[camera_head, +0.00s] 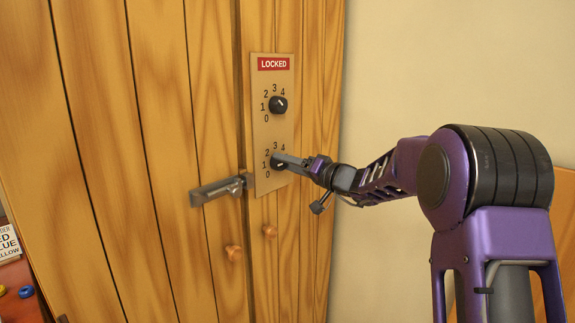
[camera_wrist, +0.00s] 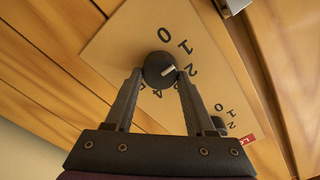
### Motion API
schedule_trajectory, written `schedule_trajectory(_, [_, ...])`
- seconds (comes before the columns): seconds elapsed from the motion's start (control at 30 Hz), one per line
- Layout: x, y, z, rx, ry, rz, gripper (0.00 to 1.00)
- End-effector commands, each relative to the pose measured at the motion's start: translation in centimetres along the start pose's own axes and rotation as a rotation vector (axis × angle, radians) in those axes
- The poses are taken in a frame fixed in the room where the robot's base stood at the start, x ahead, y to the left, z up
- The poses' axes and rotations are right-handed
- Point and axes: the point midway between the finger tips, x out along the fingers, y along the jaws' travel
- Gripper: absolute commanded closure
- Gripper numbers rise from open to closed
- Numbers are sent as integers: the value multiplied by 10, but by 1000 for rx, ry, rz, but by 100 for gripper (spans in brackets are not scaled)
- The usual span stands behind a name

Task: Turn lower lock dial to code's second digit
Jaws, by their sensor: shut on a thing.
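The lower lock dial (camera_wrist: 157,63) is a round black knob with a white pointer mark, on a tan panel (camera_head: 273,135) fixed to a wooden cabinet. My gripper (camera_wrist: 160,76) has its two fingers at opposite sides of this knob and is shut on it. In the wrist view the white mark points between 1 and 2, seemingly nearer 2. In the head view the fingers mostly hide the lower dial. The upper dial (camera_head: 278,105) is free, its mark tilted up and right, roughly toward 4. A red sign (camera_head: 273,63) above reads LOCKED.
A grey metal latch (camera_head: 218,189) crosses the door seam left of the panel. Two wooden knobs (camera_head: 233,253) (camera_head: 269,231) stick out below.

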Motion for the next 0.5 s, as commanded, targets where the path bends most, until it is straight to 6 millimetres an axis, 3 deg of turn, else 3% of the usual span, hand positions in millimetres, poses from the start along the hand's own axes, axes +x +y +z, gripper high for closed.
schedule_trajectory(0.5, [0, 2, 0, 489, 1, -1, 100])
